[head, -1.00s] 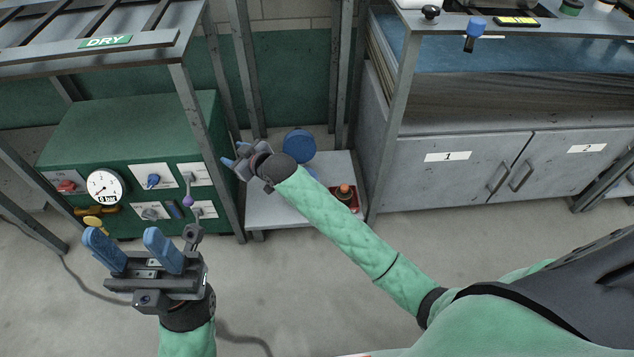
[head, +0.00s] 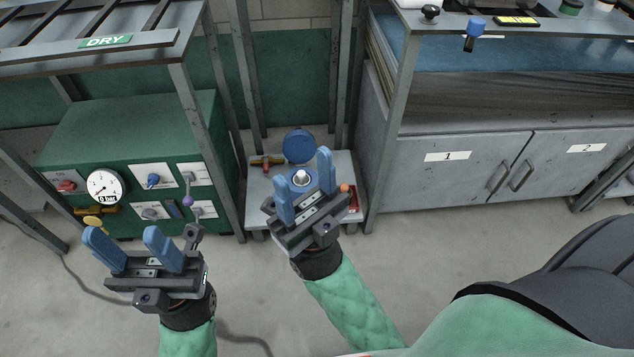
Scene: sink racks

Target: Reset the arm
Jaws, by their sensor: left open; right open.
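My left gripper (head: 136,248) is at the lower left with its two blue fingers spread apart and nothing between them. It is in front of the green control box (head: 130,130). My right gripper (head: 304,190) is near the middle, also open, with its blue fingers pointing up the picture. It overlaps the low grey trolley (head: 262,213) in the view; I see no object held in it.
The trolley carries a blue round item (head: 299,146), a red-and-brass valve piece (head: 266,163) and a red item (head: 354,200), partly hidden. A DRY rack (head: 150,42) stands upper left. Grey cabinets (head: 450,177) stand right.

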